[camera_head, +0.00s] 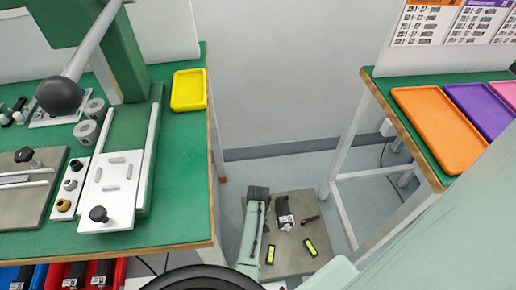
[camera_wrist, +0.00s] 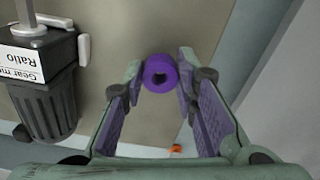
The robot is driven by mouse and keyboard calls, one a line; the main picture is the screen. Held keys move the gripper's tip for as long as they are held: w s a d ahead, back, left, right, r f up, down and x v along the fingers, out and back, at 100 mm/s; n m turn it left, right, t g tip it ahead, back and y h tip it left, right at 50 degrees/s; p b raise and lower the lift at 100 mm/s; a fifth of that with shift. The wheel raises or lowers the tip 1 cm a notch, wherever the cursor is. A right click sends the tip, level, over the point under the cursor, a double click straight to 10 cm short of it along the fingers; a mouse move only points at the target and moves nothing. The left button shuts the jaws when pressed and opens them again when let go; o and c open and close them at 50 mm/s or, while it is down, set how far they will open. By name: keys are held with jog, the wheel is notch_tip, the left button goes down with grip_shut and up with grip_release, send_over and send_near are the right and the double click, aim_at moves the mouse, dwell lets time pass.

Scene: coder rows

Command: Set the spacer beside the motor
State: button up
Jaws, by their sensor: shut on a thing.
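In the wrist view, my gripper (camera_wrist: 161,75) has its fingertips on either side of the spacer (camera_wrist: 161,73), a purple ring with a dark hole, and is shut on it. The brown-grey surface shows behind the spacer; I cannot tell whether it touches it. The motor (camera_wrist: 45,100), dark and ribbed with a white label reading "Gear mo… Ratio", is to the left, apart from the spacer. In the head view, a dark object with white (camera_head: 284,212) on the low board looks like the motor. The spacer cannot be made out there.
The low brown-grey board (camera_head: 287,262) also bears two black items with yellow-green faces (camera_head: 311,247) and a small dark-and-orange piece (camera_head: 311,219). A green bench (camera_head: 185,190) stands at left, with a yellow tray (camera_head: 189,90). Another bench at right carries an orange tray (camera_head: 440,125).

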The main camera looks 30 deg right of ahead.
jog(key=shift+f, duration=0.45)
jog(key=shift+f, duration=0.15)
jog(key=o, duration=1.1)
notch_tip(320, 180, up, 12)
jog(key=p, duration=0.1)
